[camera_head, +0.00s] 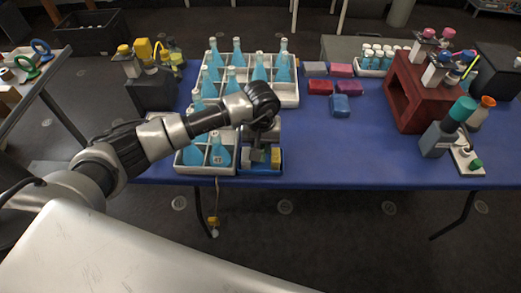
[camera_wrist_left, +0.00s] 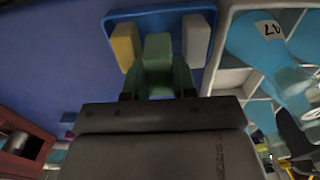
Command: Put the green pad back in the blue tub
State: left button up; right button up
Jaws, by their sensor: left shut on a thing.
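The blue tub (camera_head: 261,172) stands at the front edge of the blue table; its rim also shows at the top of the left wrist view (camera_wrist_left: 158,13). My left gripper (camera_head: 262,152) points down at the tub and is shut on the green pad (camera_wrist_left: 158,46). The pad is between a yellow pad (camera_wrist_left: 125,46) on one side and a whitish pad (camera_wrist_left: 195,38) on the other. In the head view the gripper mostly hides the green pad. I cannot tell whether the pad touches the tub floor. My right gripper is out of view.
A white divided crate (camera_head: 290,97) with several blue bottles stands directly left of and behind the tub. Red, pink, grey and blue pads (camera_head: 340,105) lie farther back. A dark red stand (camera_head: 412,95) is at the right. The table between tub and stand is clear.

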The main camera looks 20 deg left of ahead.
pick_arm(q)
notch_tip(320, 180, down, 4)
jog(key=shift+f+p, duration=0.1)
jog(key=shift+p, duration=0.2)
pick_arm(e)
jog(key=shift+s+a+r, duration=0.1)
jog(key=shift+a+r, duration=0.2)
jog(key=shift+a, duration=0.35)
pick_arm(q)
jog(key=shift+f, duration=0.1)
jog(key=o, duration=0.6)
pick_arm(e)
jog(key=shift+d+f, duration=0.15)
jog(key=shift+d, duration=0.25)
